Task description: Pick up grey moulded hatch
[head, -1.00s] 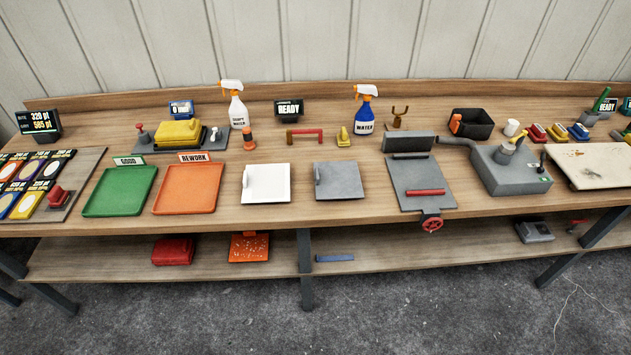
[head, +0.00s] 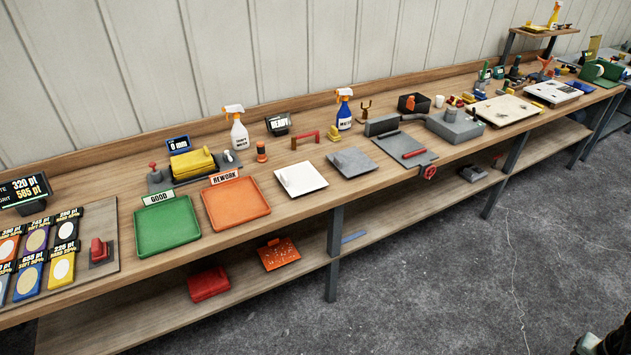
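A flat grey square panel with a small upright grip near its left edge, which looks like the grey moulded hatch (head: 358,164), lies on the wooden bench. It sits between a similar white panel (head: 303,180) and a grey plate with a red bar (head: 404,147). Nothing covers it. My gripper is not recognisable in the view. A dark shape cut off at the bottom right corner is too partial to identify.
Green GOOD (head: 166,226) and orange REWORK (head: 236,205) trays lie left of the panels. A red handwheel (head: 429,173) juts from the bench's front edge. Spray bottles (head: 239,132) stand behind. A lower shelf (head: 375,226) holds several items. Grey floor (head: 440,280) in front is clear.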

